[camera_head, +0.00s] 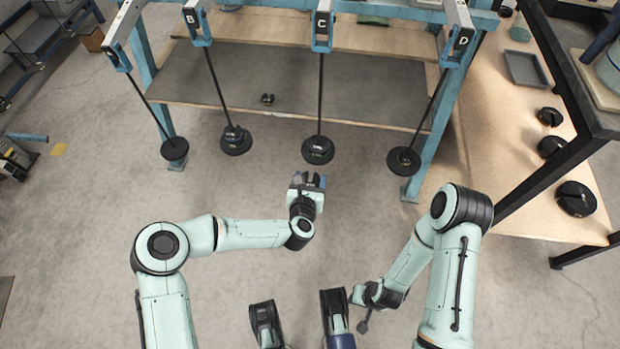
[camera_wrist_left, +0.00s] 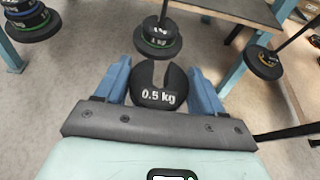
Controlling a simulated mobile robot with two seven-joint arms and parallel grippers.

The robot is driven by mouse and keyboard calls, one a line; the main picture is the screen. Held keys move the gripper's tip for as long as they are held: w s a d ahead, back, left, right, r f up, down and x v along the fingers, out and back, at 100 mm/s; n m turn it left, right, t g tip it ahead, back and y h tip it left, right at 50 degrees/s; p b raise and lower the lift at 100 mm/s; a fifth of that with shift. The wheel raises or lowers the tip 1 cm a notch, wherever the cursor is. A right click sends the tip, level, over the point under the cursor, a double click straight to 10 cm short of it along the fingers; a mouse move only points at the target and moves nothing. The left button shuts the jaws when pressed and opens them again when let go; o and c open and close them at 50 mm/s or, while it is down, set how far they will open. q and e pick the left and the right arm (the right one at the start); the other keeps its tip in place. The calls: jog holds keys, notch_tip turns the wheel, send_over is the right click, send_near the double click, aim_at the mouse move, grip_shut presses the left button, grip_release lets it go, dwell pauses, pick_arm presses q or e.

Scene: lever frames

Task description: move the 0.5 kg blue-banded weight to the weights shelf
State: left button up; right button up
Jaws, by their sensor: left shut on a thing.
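The 0.5 kg weight (camera_wrist_left: 158,92) is a dark slotted disc with a white "0.5 kg" label, its slot facing away from the wrist. No blue band can be made out on it. My left gripper (camera_head: 307,180) is shut on it; the blue fingers (camera_wrist_left: 118,82) lie on both sides. In the head view the held weight is hard to make out, in front of hanger C's stack (camera_head: 318,150). A wooden bench (camera_head: 500,120) at the right, bearing several dark weights, may be the weights shelf. My right gripper (camera_head: 364,322) is low in the head view; its jaws are unclear.
Hangers A (camera_head: 175,149), B (camera_head: 236,140) and D (camera_head: 403,160) hang with dark weights from the blue frame (camera_head: 424,150). A dark post (camera_head: 530,185) stands before the bench. The floor around my arms is clear.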

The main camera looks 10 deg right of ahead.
pick_arm(q)
jog(key=s+a+p, duration=0.2)
jog(key=s, duration=0.4)
dwell(0.8)
jog(key=shift+r, duration=0.1)
